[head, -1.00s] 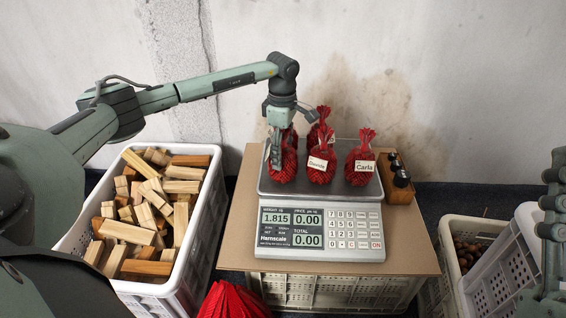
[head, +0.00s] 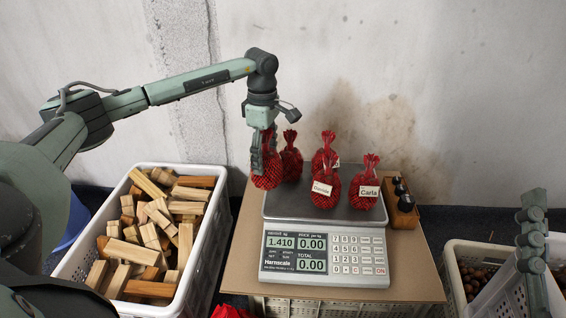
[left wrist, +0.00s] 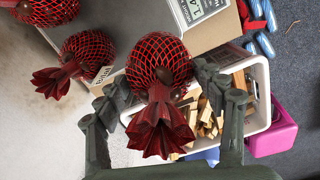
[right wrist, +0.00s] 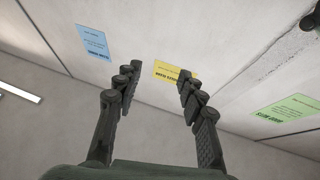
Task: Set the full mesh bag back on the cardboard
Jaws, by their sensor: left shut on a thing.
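My left gripper (head: 263,152) is shut on a full red mesh bag (head: 267,176) and holds it at the left edge of the scale. In the left wrist view the bag (left wrist: 158,60) sits between the fingers, its gathered top toward the camera. The brown cardboard (head: 239,240) lies under the scale, with a bare strip at the left. Whether the bag touches anything below is unclear. Several other red bags stand on the scale, including the ones labelled Davide (head: 325,192) and Carla (head: 367,190). My right gripper (right wrist: 158,76) is open and empty, off to the right.
The scale (head: 325,245) reads 1.410. A block with dark weights (head: 401,208) stands right of it. A white crate (head: 209,232) of wood blocks stands at left, and a white crate (head: 447,282) with chestnuts at right. Something red (head: 232,312) shows at the bottom edge.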

